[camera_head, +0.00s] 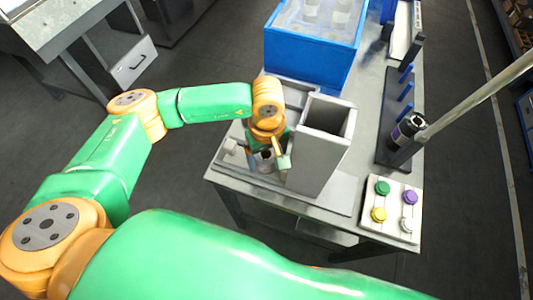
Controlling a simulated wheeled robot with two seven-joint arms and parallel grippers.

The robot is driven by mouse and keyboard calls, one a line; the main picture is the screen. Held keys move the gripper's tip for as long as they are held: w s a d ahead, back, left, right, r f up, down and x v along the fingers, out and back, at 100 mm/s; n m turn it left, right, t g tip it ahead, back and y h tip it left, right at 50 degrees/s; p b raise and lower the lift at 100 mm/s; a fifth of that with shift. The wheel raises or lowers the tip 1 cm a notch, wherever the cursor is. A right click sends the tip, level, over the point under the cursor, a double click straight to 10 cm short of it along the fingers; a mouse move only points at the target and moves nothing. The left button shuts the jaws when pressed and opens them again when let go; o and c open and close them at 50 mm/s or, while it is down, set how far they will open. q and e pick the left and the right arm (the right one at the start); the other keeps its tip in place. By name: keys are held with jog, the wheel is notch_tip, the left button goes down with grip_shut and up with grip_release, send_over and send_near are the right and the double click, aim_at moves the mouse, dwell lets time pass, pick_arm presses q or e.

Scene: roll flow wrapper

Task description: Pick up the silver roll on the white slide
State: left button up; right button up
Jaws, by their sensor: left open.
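My left gripper (257,154) reaches down over the front left part of the table, with its fingers spread apart. A small grey, round-topped object (265,161), which looks like the silver roll, shows between the fingers. It is partly hidden, and I cannot tell whether a finger touches it. It sits in the low part of a pale grey-white fixture (231,181), which seems to be the slide, left of a tall open box-shaped part (324,150). My right gripper is not in view.
A blue bin (311,66) with clear items stands behind the fixture. To the right are a dark rack with blue pegs (405,92), a black roll (405,131), and a panel with several coloured buttons (397,207). A grey pole (480,95) slants in from the right.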

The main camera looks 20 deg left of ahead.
pick_arm(q)
jog(key=shift+w+f, duration=0.1)
jog(key=shift+f, duration=0.2)
jog(key=shift+r, duration=0.1)
jog(key=c, duration=1.3)
